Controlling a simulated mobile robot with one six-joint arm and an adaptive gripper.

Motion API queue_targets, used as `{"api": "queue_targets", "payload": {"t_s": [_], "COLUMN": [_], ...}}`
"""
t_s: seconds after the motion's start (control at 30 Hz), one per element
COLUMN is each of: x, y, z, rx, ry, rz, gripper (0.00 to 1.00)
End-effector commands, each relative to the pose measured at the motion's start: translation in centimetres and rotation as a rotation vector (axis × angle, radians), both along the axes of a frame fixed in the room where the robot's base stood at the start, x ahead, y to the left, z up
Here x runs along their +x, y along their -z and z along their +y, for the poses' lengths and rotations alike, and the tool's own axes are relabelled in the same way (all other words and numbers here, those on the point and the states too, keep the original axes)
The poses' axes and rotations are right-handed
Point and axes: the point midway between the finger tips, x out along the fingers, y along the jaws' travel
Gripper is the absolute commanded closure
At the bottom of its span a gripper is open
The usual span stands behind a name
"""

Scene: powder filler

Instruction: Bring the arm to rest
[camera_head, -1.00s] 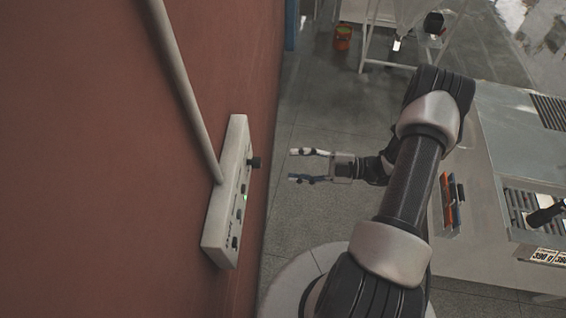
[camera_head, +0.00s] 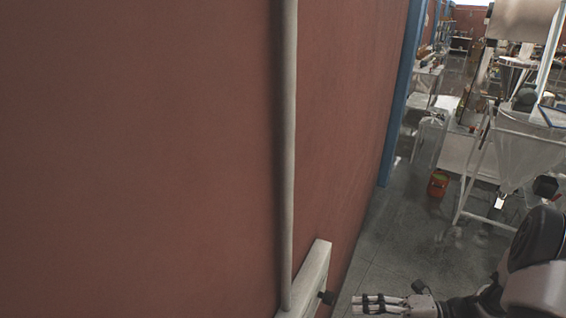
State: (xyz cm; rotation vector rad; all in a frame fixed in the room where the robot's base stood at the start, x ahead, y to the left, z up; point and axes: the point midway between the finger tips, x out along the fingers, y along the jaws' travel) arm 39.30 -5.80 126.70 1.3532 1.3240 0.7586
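My gripper (camera_head: 366,304) shows at the bottom edge of the head view, right of the wall. Its fingers point left, towards a white control box on the wall. The fingers look close together from this angle, and I cannot tell whether they are open or shut. No held object shows. My arm (camera_head: 535,265) fills the lower right corner, and the rest of it is cut off by the frame.
A white-framed hopper machine (camera_head: 515,150) and an orange bucket (camera_head: 438,184) stand beyond. Grey floor (camera_head: 395,240) lies clear between.

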Motion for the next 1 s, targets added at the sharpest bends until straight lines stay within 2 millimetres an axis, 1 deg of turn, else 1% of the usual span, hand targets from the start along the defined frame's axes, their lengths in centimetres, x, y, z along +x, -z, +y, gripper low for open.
{"api": "queue_targets", "payload": {"t_s": [0.03,0.2,0.27,0.4,0.47,0.63,0.77,0.8,0.87,0.9,1.0], "x": [-0.4,-3.1,-4.2,-6.8,-7.9,-10.8,-12.7,-13.1,-13.8,-14.1,-14.7], "y": [0.4,-0.1,-0.1,0.3,0.6,1.7,2.8,3.2,3.7,4.0,4.4], "z": [1.2,4.1,4.9,6.3,6.6,7.0,6.8,6.7,6.5,6.4,6.1], "rx": [-0.086,-0.331,-0.402,-0.537,-0.582,-0.667,-0.685,-0.682,-0.669,0.633,0.503], "ry": [-0.097,-0.453,-0.588,-0.923,-1.076,-1.533,-1.914,-2.038,-2.221,2.256,2.135], "rz": [-0.114,-0.525,-0.672,-1.016,-1.162,-1.563,-1.843,-1.919,-2.023,2.007,1.790], "gripper": [0.53,0.53,0.53,0.53,0.53,0.53,0.53,0.53,0.53,0.53,0.53]}}
